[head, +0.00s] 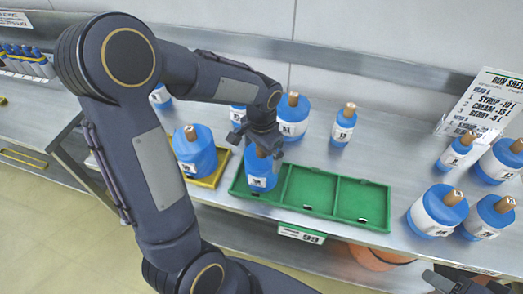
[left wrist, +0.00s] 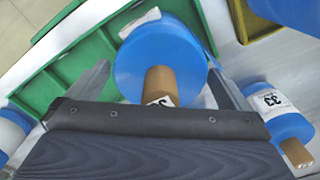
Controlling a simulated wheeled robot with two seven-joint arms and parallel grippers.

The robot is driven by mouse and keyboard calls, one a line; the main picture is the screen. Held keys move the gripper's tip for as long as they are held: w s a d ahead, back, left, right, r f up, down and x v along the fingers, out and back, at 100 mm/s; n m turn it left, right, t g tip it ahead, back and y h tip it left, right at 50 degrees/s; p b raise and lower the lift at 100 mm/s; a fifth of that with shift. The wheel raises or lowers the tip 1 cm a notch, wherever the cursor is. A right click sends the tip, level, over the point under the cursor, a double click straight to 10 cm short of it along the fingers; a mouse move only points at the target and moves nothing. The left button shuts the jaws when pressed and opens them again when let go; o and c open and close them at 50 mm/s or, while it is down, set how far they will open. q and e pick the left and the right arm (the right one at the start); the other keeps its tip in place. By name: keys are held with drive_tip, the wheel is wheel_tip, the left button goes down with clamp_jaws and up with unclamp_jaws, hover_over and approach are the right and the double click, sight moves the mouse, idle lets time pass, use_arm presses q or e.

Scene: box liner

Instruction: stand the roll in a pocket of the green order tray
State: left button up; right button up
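The green order tray (head: 388,206) lies on the counter with three pockets in a row. A blue roll (head: 259,176) with a brown core and white label stands in its left pocket; the other two pockets are empty. My left gripper (head: 257,145) is directly above this roll. In the left wrist view the roll (left wrist: 150,45) lies between the spread fingers (left wrist: 160,80), with narrow gaps at its sides; its underside is hidden. The tray (left wrist: 48,88) also shows there. My right gripper (head: 462,282) is partly in view at the lower right, its fingers unclear.
A yellow tray (head: 216,176) with a blue roll (head: 195,150) stands left of the green tray. More rolls (head: 293,115) stand behind it, and several (head: 437,211) stand to the right. A printed sign (head: 482,105) leans at the back right.

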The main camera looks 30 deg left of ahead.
use_arm(q)
wheel_tip(320, 180, up, 11)
drive_tip(key=shift+s+r, duration=0.1)
drive_tip(key=shift+r, duration=0.55)
drive_tip(key=s+d+n+t+h, duration=0.2)
drive_tip(key=s+n, duration=0.1)
drive_tip(key=s, duration=0.5)
drive_tip(key=s+d+f+n+t+h, duration=0.1)
drive_tip(key=s+d+n+t, duration=0.1)
drive_tip(key=s, duration=0.6)
drive_tip(key=shift+s+f+n+t+h, duration=0.2)
drive_tip(key=shift+s+n+t+h, duration=0.2)
drive_tip(key=shift+t, duration=0.4)
